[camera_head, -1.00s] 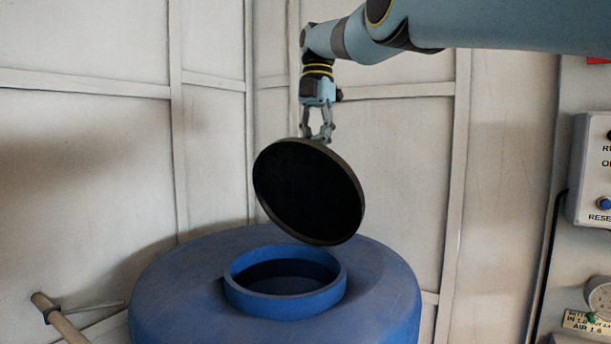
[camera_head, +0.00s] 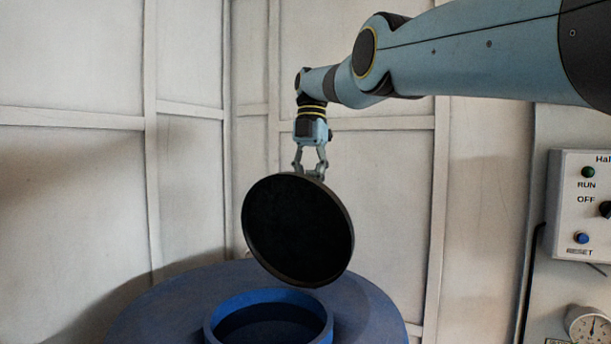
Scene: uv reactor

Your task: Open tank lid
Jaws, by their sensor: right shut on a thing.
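The tank lid (camera_head: 298,232) is a round black disc, held up and steeply tilted above the tank, with its dark face toward me. My right gripper (camera_head: 310,174) is shut on the lid's upper rim, with its arm coming in from the upper right. The blue tank (camera_head: 367,312) stands below, and its round raised opening (camera_head: 222,318) is uncovered. The lid's lower edge overlaps the back of the opening in the picture and looks clear of it. My left gripper is not in view.
A control box (camera_head: 579,207) with RUN, OFF and RESET controls hangs on the right wall. A round gauge (camera_head: 588,328) is below it. Pale panelled walls (camera_head: 70,190) stand close behind and left of the tank.

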